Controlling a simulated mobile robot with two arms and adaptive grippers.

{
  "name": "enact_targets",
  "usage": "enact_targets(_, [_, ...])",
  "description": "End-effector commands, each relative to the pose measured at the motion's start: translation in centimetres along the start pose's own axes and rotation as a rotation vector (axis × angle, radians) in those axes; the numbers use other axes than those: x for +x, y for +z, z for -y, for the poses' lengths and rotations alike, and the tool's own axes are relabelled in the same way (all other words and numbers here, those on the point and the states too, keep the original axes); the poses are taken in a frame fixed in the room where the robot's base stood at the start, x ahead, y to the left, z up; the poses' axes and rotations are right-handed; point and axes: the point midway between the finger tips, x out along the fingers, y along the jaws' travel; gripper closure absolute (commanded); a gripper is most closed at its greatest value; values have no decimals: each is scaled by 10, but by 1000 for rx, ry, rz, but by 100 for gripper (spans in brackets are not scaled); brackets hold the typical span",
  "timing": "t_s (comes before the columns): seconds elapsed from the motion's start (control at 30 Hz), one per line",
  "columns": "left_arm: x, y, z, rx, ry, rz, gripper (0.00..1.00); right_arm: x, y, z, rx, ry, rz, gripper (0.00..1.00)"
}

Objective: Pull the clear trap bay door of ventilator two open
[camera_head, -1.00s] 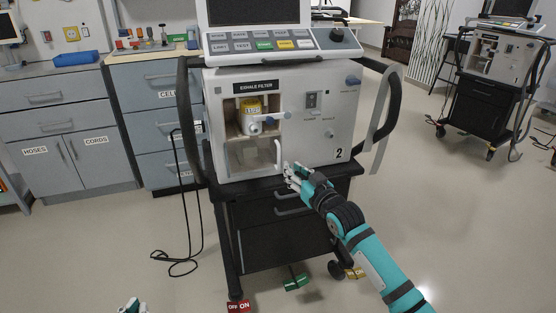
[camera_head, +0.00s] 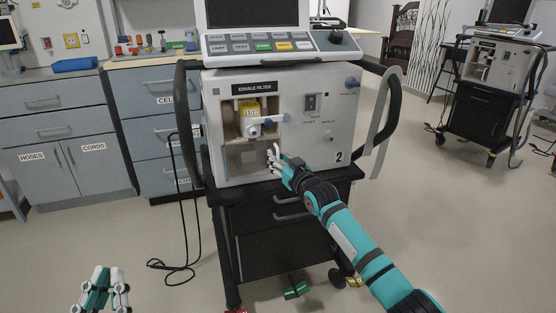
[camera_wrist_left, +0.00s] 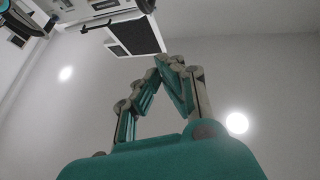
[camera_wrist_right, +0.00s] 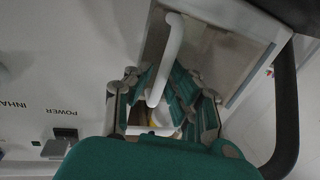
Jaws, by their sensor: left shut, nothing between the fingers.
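Ventilator two (camera_head: 320,160) stands on its cart, with the number 2 at its lower right front. The clear trap bay door (camera_head: 248,158) is at its lower left, under the exhale filter bay, and appears closed. My right gripper (camera_head: 274,158) is at the door's right edge, by its white handle. In the right wrist view the white handle (camera_wrist_right: 171,45) runs between the spread fingers (camera_wrist_right: 163,82); whether they touch it I cannot tell. My left gripper (camera_head: 103,272) is low at the left, away from the ventilator. Its fingertips meet in the left wrist view (camera_wrist_left: 169,62), empty.
A black side rail (camera_head: 187,115) flanks the ventilator at left, with a cable hanging nearby. Drawers (camera_head: 150,125) stand behind at left. The floor in front at left is clear.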

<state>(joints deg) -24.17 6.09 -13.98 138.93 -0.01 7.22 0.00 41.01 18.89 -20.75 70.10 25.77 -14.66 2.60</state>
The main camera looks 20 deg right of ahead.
Motion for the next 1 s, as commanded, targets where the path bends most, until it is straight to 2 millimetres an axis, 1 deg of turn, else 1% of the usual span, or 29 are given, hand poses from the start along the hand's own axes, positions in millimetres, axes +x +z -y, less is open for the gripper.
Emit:
enact_targets(0.03, [0,0,0,0,0,1,100,0,0,0,0,0,0,80])
enact_targets(0.07, [0,0,0,0,0,1,100,0,0,0,0,0,0,83])
enact_targets(0.2, [0,0,0,0,0,2,100,0,0,0,0,0,0,100])
enact_targets(0.83, [1,2,0,0,0,13,100,-1,0,0,0,4,0,100])
enact_targets(0.87, [1,3,0,0,-1,23,100,-1,0,0,0,6,0,100])
enact_targets(1.0, [-1,21,4,6,-7,137,100,-3,-2,0,1,19,0,100])
